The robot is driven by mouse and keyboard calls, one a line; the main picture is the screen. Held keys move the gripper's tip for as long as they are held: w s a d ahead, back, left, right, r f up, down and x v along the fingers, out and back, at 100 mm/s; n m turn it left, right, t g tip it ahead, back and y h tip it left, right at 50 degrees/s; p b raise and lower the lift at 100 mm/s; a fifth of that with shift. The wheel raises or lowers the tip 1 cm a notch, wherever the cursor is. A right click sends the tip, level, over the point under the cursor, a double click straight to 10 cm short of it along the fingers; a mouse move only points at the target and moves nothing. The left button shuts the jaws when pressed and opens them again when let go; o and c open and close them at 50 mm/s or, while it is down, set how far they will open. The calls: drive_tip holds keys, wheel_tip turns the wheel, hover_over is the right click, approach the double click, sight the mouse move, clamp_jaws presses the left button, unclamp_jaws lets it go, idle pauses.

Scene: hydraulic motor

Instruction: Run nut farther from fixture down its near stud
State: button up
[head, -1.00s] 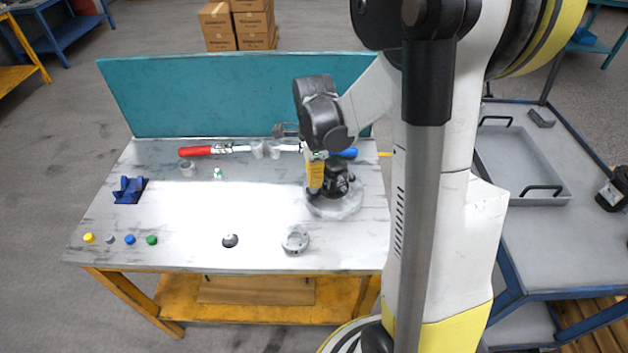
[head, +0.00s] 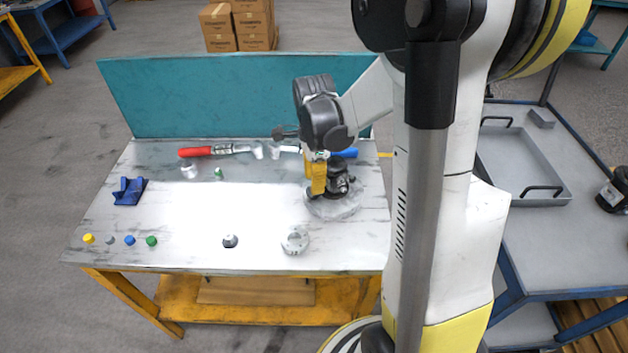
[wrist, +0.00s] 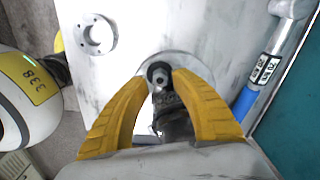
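The black motor unit (head: 338,178) stands on a round grey base plate (head: 335,207) at the right of the workbench. It also shows in the wrist view as a dark body (wrist: 172,112). My gripper (head: 316,192) points down over its left side. In the wrist view my gripper's yellow fingertips (wrist: 160,76) stand on either side of a dark ring with a grey centre (wrist: 158,70). Whether they touch it is unclear. I cannot make out a separate nut or stud thread. A blue V-shaped block (head: 129,190) lies at the bench's left.
A grey flanged ring (head: 296,240) and a dark-and-white knob (head: 230,241) lie near the front edge. Several small coloured caps (head: 129,240) line the front left. Red-handled (head: 195,152) and blue-handled (head: 345,153) tools lie along the back, before a teal panel (head: 230,95).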

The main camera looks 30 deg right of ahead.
drive_tip(key=n, duration=0.3)
drive_tip(key=shift+n, duration=0.4)
drive_tip(key=n, duration=0.4)
clamp_jaws()
unclamp_jaws()
drive_tip(key=shift+r, duration=0.15)
drive_tip(key=shift+r+p, duration=1.2)
drive_tip(key=shift+r, duration=0.45)
